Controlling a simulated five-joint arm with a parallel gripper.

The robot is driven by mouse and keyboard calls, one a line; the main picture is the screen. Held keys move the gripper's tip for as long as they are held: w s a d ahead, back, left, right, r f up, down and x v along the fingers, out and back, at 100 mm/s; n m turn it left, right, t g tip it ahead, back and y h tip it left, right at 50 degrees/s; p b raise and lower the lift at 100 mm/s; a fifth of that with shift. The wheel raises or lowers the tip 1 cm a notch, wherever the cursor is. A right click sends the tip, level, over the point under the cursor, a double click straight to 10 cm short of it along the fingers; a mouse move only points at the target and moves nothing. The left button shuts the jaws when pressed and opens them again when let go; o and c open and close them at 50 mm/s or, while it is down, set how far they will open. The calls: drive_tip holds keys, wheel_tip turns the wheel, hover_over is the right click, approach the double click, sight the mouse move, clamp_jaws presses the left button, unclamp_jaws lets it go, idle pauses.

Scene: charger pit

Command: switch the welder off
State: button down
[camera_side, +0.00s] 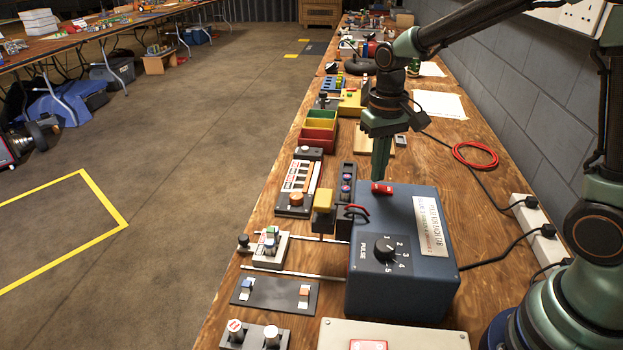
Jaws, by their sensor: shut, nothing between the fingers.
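A red rocker switch (382,188) sits on the box's top at the far left edge. My gripper (380,176) is shut and empty, pointing down. Its tip is right at or just above the red switch; I cannot tell whether it touches. Which way the switch is tipped is too small to tell.
A yellow-topped weld head (324,208) with red leads stands left of the box. A white power strip (540,240) and black cables lie at the right by the wall. Red, yellow and green bins (316,137) stand farther back. A red cable coil (475,155) lies behind.

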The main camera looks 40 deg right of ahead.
sight(376, 186)
drive_tip(key=shift+f, duration=1)
idle(1.0)
drive_tip(key=shift+r, duration=3.55)
drive_tip(key=shift+s+r, duration=0.1)
drive_tip(key=shift+r, duration=0.05)
drive_tip(key=s+r+n+t, duration=0.3)
drive_tip(key=s+r+t, duration=0.1)
drive_tip(key=s, duration=0.6)
drive_tip(key=shift+r+t, duration=0.2)
drive_tip(key=shift+t, duration=0.6)
